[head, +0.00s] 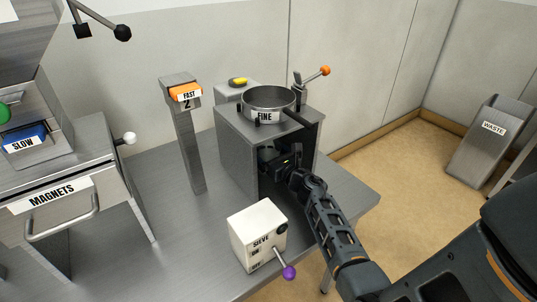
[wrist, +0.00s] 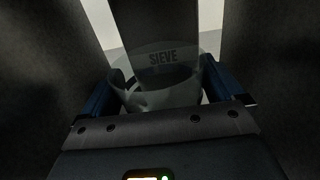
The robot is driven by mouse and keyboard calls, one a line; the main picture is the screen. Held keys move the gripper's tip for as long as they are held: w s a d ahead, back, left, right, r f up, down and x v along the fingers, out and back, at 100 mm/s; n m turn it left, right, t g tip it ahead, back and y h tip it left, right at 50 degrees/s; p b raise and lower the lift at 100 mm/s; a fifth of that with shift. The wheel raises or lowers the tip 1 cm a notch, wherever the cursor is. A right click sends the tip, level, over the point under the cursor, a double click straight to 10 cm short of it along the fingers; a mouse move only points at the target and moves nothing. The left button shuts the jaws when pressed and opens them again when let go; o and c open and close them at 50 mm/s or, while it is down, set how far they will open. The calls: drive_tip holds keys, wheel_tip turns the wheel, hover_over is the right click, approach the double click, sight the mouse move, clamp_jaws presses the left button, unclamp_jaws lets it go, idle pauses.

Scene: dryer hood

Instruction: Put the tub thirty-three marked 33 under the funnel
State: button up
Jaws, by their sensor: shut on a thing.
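A clear, cup-like tub (wrist: 150,100) sits between the two blue fingers of my gripper (wrist: 158,84) in the wrist view. The gripper is shut on it. The word SIEVE shows at the tub's upper part; I cannot tell whether it is on the tub or behind it. No 33 is readable. In the head view my gripper (head: 284,160) reaches into the dark open front of the grey sieve housing (head: 238,150), below the round pan marked FINE (head: 266,102). The tub is hidden there. No funnel is clearly visible.
A white SIEVE switch box (head: 257,232) with a purple-knobbed lever stands in front of the housing. A post marked FAST 2 (head: 186,130) stands left, and a MAGNETS drawer (head: 60,200) far left. A WASTE bin (head: 490,140) is at right. Dark walls flank my gripper closely.

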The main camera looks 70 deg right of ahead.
drive_tip(key=shift+f, duration=0.25)
drive_tip(key=o, duration=0.8)
drive_tip(key=shift+c, duration=0.2)
drive_tip(key=shift+r, duration=0.1)
drive_tip(key=shift+r, duration=0.2)
drive_tip(key=v, duration=1.2)
drive_tip(key=shift+d+b, duration=0.1)
drive_tip(key=shift+b, duration=0.2)
